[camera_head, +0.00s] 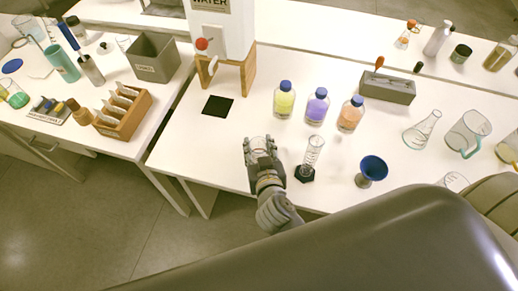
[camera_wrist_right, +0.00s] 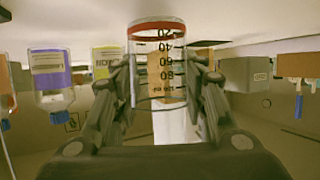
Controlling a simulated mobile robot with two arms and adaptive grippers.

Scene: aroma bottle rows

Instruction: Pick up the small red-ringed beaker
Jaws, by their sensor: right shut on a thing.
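The small clear beaker (camera_wrist_right: 157,62) has a red ring and black volume marks. In the right wrist view it stands between the two fingers of my right gripper (camera_wrist_right: 165,88), which are closed on its sides. That view is upside down, with the white tabletop along the top. In the head view my right gripper (camera_head: 260,150) is over the front part of the middle table, and the beaker (camera_head: 259,143) shows only partly between the fingers. I cannot tell whether the beaker touches the table. My left gripper is not in view.
A graduated cylinder (camera_head: 312,155) on a dark base stands close right of the gripper, with a blue funnel (camera_head: 372,169) beyond it. Yellow (camera_head: 284,101), purple (camera_head: 316,106) and orange (camera_head: 350,115) bottles stand behind.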

